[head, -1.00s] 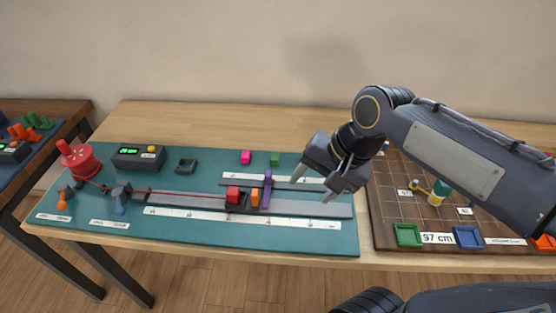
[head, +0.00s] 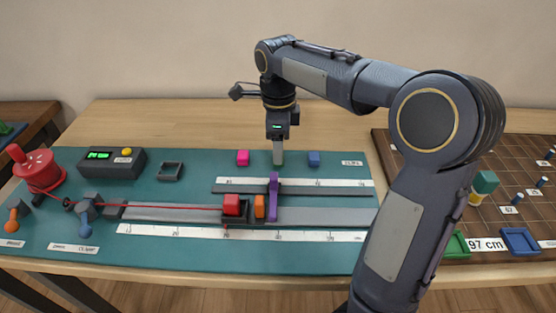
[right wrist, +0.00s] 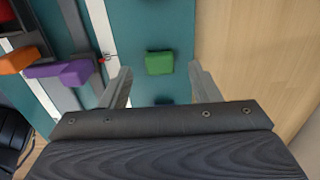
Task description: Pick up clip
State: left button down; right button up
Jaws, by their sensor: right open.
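Small clips lie in a row on the teal mat (head: 195,240): a pink clip (head: 243,158), a green clip (right wrist: 160,63) and a blue clip (head: 314,158). My right gripper (head: 278,160) points straight down over the green clip and mostly hides it in the head view. In the right wrist view, the open right gripper (right wrist: 160,70) has one finger on each side of the green clip, with a gap to both. Nothing is held. Whether the fingertips are down at clip height is hard to tell. My left gripper is not in view.
In front of the clips are a white scale strip, a purple upright piece (head: 273,195), an orange block (head: 259,206) and a red block (head: 232,205) on a grey rail. A red cord runs left to a red spool (head: 40,172). Bare wood lies behind the mat.

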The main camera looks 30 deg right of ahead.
notch_tip(320, 180, down, 3)
jog(key=shift+r, duration=0.15)
jog(key=c, duration=1)
jog(key=shift+r, duration=0.1)
jog(key=shift+c, duration=0.2)
